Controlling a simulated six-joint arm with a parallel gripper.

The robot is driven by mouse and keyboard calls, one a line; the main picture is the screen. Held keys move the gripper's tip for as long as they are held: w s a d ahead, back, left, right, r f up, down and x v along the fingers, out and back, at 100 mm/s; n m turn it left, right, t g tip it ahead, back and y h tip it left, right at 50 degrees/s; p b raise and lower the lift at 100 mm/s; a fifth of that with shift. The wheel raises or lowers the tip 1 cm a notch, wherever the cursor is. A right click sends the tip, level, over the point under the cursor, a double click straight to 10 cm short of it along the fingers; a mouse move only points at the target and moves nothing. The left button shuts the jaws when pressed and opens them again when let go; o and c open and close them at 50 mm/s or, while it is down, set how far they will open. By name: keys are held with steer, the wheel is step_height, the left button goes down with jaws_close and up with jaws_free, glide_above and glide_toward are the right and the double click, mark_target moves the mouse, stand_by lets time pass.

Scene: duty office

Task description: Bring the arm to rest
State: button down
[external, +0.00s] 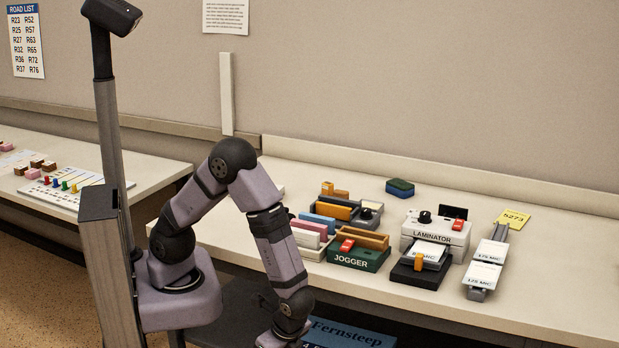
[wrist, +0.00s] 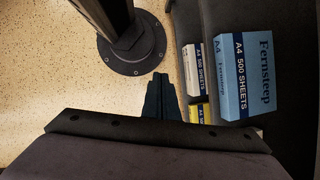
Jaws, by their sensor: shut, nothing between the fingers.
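My gripper (wrist: 159,78) shows in the wrist view with its dark fingers together and nothing between them. It points down over the speckled floor, beside a dark shelf holding paper packs. In the external view my arm bends over the front edge of the table (external: 541,312) and hangs down in front of it. The lowest part of the wrist is cut off by the bottom of that picture, so the fingertips are not clear there.
A blue Fernsteep paper pack (wrist: 245,75) lies on the shelf, right of my fingers. On the table stand a green jogger (external: 358,258), a laminator (external: 436,232), a blue-green sponge-like block (external: 400,187) and a yellow note (external: 513,218). Open floor lies left of my fingers.

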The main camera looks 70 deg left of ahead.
steer(key=w+a+r+n+h+p, duration=0.2)
steer(key=a+r+n+p, duration=0.1)
steer(key=a+r+n, duration=0.3)
steer(key=w+a+r+n+t+h+p, duration=0.1)
steer(key=a+r+n+h+p, duration=0.1)
steer(key=a+r+n, duration=0.3)
steer(key=shift+w+a+r+n+t+h+p, duration=0.35)
steer(key=shift+a+r+p, duration=0.25)
steer(key=shift+a+r, duration=2.4)
steer(key=shift+d+r, duration=0.6)
